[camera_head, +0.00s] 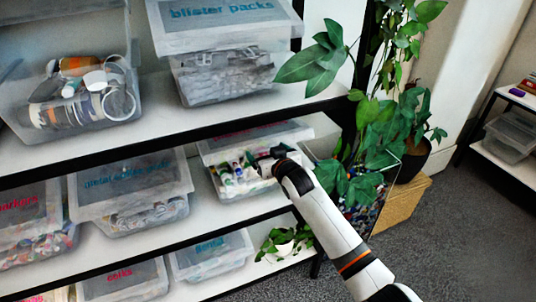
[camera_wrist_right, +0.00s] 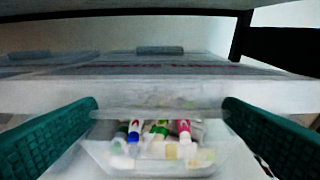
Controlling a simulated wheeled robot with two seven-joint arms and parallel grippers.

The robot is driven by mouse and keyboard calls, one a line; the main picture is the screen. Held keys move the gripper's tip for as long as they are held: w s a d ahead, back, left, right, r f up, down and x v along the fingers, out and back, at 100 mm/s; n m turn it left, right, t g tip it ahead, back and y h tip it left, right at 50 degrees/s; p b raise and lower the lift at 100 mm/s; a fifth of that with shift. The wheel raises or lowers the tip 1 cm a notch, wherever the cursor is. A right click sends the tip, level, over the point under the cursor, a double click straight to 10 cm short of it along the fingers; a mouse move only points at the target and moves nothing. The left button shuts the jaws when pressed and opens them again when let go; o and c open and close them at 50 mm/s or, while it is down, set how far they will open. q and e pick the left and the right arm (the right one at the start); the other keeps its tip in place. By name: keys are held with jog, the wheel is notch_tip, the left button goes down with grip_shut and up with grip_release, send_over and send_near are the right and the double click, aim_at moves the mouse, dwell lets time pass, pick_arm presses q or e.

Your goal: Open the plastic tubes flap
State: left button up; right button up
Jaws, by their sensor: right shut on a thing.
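The plastic tubes bin (camera_head: 243,190) is a clear bin on the middle shelf, at the right end. Its flap (camera_head: 225,147) is a translucent panel with faint red lettering, partly shaded by the shelf above. Tubes with coloured caps show in the bin's front opening, below the flap. My right gripper (camera_head: 266,158) is at the right part of the bin's front. In the right wrist view its green fingers stand wide apart, with the flap's pale front edge (camera_wrist_right: 160,95) between them; it is shut on the flap. Exact finger contact is hard to see. My left gripper is out of view.
A blister packs bin (camera_head: 230,75) stands on the shelf above. A closed, labelled bin (camera_head: 130,190) is just left of the tubes bin. A leafy plant (camera_head: 375,130) stands close to the right of the shelf and my forearm. Open floor (camera_head: 450,235) lies at right.

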jog(key=shift+w+a+r+p, duration=0.1)
jog(key=shift+r+p, duration=0.05)
jog(key=shift+r, duration=0.4)
jog(key=shift+w+r+p, duration=0.1)
jog(key=shift+r+p, duration=0.05)
jog(key=shift+r, duration=0.35)
jog(key=o, duration=1.1)
jog(key=shift+s+f, duration=0.1)
jog(key=shift+s+d, duration=0.2)
jog(key=shift+s, duration=0.25)
jog(key=b+v, duration=0.3)
jog(key=v, duration=0.8)
